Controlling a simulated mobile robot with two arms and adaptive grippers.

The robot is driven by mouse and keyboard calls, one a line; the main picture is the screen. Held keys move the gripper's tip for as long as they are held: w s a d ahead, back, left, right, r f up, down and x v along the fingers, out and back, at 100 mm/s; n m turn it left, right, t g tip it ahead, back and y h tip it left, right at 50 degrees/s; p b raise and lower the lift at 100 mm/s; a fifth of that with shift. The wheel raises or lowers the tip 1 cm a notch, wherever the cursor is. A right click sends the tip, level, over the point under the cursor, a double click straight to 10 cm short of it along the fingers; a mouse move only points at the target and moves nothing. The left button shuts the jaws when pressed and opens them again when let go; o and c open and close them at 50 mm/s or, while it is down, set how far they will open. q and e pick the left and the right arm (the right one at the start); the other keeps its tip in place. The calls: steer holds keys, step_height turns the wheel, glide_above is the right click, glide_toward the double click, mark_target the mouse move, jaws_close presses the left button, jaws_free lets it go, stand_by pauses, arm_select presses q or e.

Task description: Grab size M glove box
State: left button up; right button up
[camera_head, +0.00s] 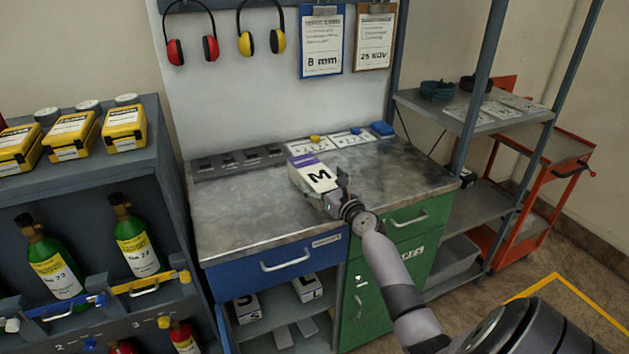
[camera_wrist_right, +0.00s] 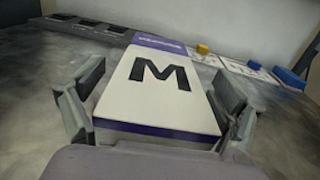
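The size M glove box is a white box with a purple band and a large black M (camera_head: 318,176). It sits on the metal worktop, and its M face also fills the middle of the right wrist view (camera_wrist_right: 160,75). My right gripper (camera_head: 332,193) is at the near end of the box. In the right wrist view its fingers (camera_wrist_right: 160,105) stand on either side of the box, with narrow gaps visible beside it, so it looks open. My left gripper is not in view.
The metal worktop (camera_head: 240,215) is mostly bare. Labelled cards (camera_head: 352,138) and dark trays (camera_head: 240,160) line its back. Boxes marked S (camera_head: 247,308) and L (camera_head: 308,288) are on the shelf below. Green cylinders (camera_head: 135,237) stand left; a shelf rack (camera_head: 478,115) stands right.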

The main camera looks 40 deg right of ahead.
steer(key=c, duration=1.2)
